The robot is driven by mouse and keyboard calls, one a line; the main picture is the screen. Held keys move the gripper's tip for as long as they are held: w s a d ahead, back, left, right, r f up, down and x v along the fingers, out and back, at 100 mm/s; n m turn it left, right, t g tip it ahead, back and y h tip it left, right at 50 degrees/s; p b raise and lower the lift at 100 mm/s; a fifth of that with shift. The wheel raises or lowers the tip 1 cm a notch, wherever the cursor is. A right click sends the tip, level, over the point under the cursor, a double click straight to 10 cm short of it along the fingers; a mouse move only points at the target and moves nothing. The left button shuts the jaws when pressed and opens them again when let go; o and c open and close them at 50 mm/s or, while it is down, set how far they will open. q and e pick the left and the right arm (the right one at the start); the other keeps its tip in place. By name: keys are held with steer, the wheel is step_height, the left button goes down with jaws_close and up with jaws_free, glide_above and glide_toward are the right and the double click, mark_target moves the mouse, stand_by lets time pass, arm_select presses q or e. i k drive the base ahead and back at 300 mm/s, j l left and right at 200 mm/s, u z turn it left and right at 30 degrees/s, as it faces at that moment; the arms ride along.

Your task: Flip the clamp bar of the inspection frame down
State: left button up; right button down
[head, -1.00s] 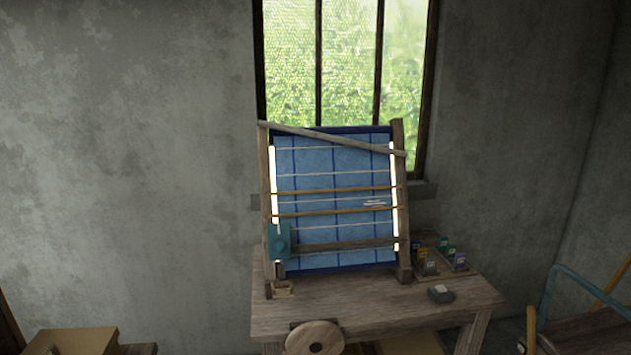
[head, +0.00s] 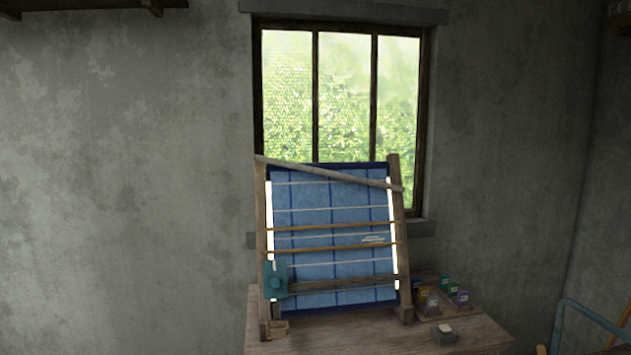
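The inspection frame (head: 398,255) stands on a wooden table below a window, with blue checked cloth (head: 335,222) stretched in it. A wooden bar that looks like the clamp bar (head: 325,173) slants across the top, high at the left post and lower at the right post. Another wooden bar (head: 345,283) crosses near the bottom. A teal part (head: 275,280) sits at the lower left post. Neither of my grippers shows in the head view.
The wooden table (head: 380,335) carries a tray of small coloured packets (head: 440,295) and a small pale block on a dark base (head: 445,334) at its right. A blue tubular frame (head: 590,315) stands at the far right. The window (head: 342,110) is behind.

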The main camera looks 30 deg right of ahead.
mark_target(270, 160)
steer(key=i+l+u, duration=0.45)
steer(key=i+l, duration=0.6)
